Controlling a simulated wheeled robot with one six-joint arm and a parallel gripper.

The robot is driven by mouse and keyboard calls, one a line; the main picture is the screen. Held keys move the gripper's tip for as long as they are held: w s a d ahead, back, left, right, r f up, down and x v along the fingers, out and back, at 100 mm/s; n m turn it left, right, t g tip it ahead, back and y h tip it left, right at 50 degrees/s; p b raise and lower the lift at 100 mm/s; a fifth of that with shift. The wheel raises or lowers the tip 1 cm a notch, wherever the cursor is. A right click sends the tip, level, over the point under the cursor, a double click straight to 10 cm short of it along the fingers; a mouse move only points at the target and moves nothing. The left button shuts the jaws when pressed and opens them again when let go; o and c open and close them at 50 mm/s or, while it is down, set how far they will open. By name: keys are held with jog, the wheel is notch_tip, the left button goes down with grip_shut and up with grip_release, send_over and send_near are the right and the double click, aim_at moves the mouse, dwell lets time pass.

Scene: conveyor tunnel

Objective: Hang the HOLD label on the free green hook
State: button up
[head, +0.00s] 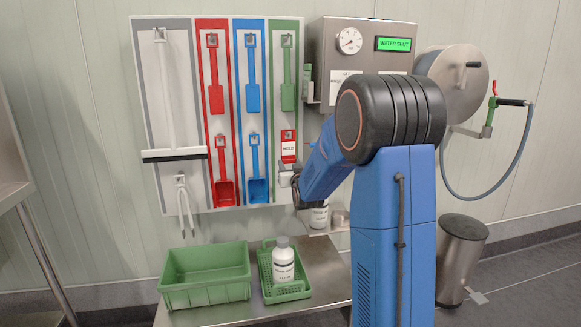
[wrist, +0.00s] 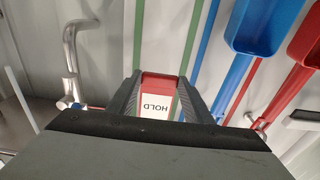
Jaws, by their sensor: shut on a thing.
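The HOLD label (head: 288,149), white with a red top, stands upright in front of the lower green strip of the tool board (head: 226,200). My gripper (head: 287,178) is shut on its lower part. The wrist view shows the label (wrist: 157,100) between the two fingers (wrist: 160,98). A green tool (head: 288,88) hangs on the upper green hook (head: 287,41). The lower green hook is not visible, with the label in front of that area. I cannot tell whether the label touches the hook or the board.
Red (head: 223,190) and blue (head: 257,188) scoops hang just left of the label. A steel cabinet (head: 340,65) is at the right. Below, a table holds a green crate (head: 205,290) and a green basket (head: 298,292) with a white bottle (head: 283,262).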

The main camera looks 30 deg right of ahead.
jog(key=shift+x, duration=1.2)
jog(key=shift+f, duration=0.9)
jog(key=o, duration=1.6)
jog(key=shift+s, duration=0.15)
jog(key=v, duration=1.7)
jog(key=shift+s+f, duration=0.1)
